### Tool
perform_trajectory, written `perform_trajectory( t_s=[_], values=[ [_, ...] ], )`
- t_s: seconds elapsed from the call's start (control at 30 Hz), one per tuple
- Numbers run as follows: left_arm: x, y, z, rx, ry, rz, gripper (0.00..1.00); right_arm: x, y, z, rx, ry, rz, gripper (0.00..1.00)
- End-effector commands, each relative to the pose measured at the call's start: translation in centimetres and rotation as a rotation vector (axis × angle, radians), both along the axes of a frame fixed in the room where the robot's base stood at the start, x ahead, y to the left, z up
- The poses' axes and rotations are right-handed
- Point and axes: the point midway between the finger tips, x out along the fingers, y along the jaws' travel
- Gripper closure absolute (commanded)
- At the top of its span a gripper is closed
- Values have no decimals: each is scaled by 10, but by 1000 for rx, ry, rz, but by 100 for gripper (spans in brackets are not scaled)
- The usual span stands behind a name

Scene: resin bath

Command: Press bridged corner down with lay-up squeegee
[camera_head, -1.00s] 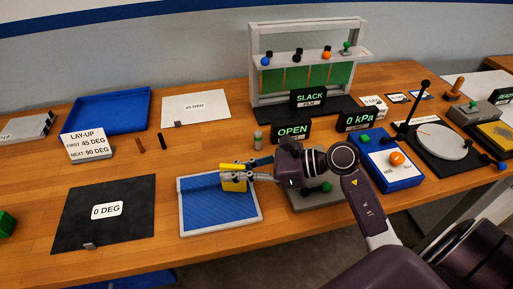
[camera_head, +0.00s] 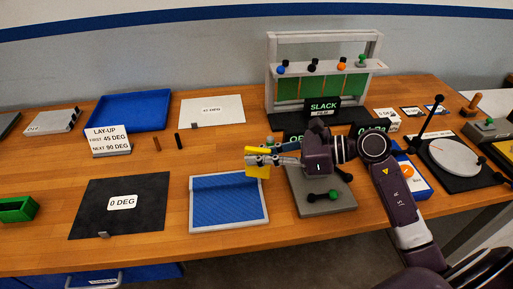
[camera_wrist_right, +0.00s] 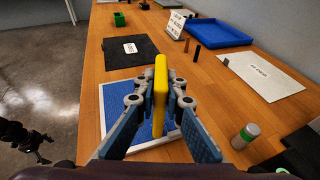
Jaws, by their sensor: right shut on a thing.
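My right gripper (camera_head: 266,160) is shut on the yellow lay-up squeegee (camera_head: 257,170). In the right wrist view the squeegee (camera_wrist_right: 160,92) stands edge-on between the two fingers. The shallow pale-framed mould with blue fabric (camera_head: 228,202) lies on the bench; the squeegee appears over its far right corner, seemingly raised above it. The gripper covers part of the mould (camera_wrist_right: 116,92) in the wrist view. I cannot make out a bridged corner in the fabric. A dark shape, probably my left gripper (camera_wrist_right: 22,135), shows at the wrist view's left edge, its jaws unclear.
The black 0 DEG sheet (camera_head: 122,218) lies left of the mould. A grey block with a green-knobbed lever (camera_head: 322,202) stands close right. Behind are the lay-up sign (camera_head: 108,139), blue tray (camera_head: 130,109), white sheet (camera_head: 214,112) and SLACK sign (camera_head: 323,108). A capped bottle (camera_wrist_right: 245,136) stands nearby.

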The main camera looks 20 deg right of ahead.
Motion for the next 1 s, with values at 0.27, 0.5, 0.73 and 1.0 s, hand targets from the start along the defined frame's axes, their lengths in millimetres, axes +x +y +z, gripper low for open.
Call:
perform_trajectory(
  t_s=[0.27, 0.5, 0.73, 1.0],
  values=[
    [0, -4, 9, -4, 1, 1, 15, 5, -5, 21, 0, -1, 1, 100],
    [0, -7, 9, -8, 1, 2, 15, 5, -6, 21, 0, 0, 1, 100],
    [0, -10, 9, -11, 0, 2, 15, 5, -6, 21, 0, -1, 1, 100],
    [-1, -9, 8, -10, 1, 2, 15, -13, -1, 7, 5, 4, 3, 100]
  ],
)
